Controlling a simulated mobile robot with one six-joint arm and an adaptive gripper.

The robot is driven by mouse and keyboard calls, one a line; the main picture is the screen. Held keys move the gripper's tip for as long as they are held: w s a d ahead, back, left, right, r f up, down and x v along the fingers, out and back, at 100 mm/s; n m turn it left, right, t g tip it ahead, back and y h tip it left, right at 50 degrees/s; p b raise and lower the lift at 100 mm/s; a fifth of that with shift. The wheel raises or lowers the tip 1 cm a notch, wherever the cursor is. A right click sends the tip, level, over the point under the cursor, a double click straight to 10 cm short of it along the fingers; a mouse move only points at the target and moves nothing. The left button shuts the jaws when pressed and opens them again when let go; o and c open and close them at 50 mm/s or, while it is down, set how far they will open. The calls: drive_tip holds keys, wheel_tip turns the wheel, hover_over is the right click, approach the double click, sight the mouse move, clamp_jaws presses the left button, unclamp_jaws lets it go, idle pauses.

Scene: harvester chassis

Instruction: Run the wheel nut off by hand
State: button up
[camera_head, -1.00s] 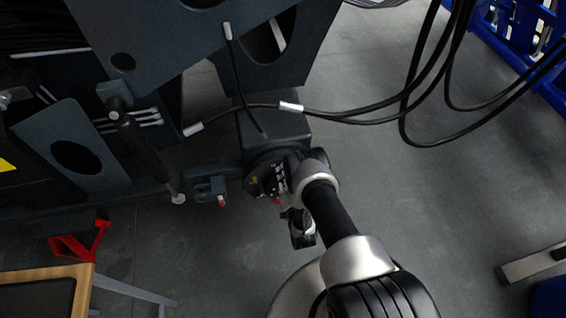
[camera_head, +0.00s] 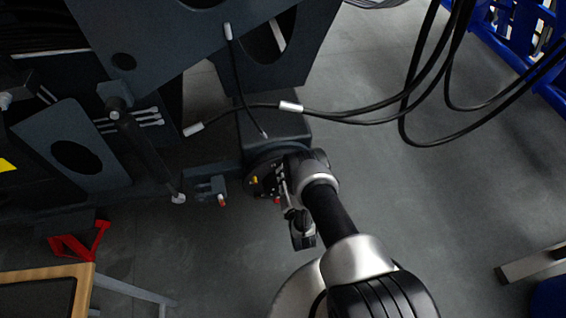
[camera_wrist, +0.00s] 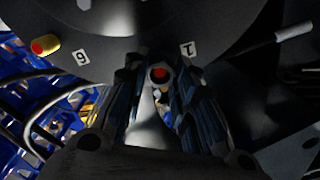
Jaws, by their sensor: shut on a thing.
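The dark round wheel hub (camera_head: 257,182) is at the end of the axle in the head view, and its face (camera_wrist: 120,48) fills the top of the wrist view. A red-ended stud or nut (camera_wrist: 159,73) sits beside the label 1, between the fingertips of my gripper (camera_wrist: 160,82). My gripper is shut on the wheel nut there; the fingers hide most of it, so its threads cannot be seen. Another red-ended, yellow-sided fastener (camera_wrist: 45,45) sits near the other label, at the left. In the head view my arm hides the hub's right side.
Dark chassis plates (camera_head: 200,35) stand above and left of the hub. Black hoses (camera_head: 350,119) hang across the middle and right. A red stand (camera_head: 80,243) and a wood-edged table (camera_head: 45,272) are at lower left. Blue crates (camera_head: 520,35) stand at upper right. Floor on the right is mostly clear.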

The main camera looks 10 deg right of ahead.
drive_tip(key=shift+s, duration=0.1)
clamp_jaws()
drive_tip(key=s+p, duration=0.4)
drive_tip(key=s, duration=0.3)
drive_tip(key=shift+s+p, duration=0.3)
drive_tip(key=shift+s, duration=0.1)
idle(0.6)
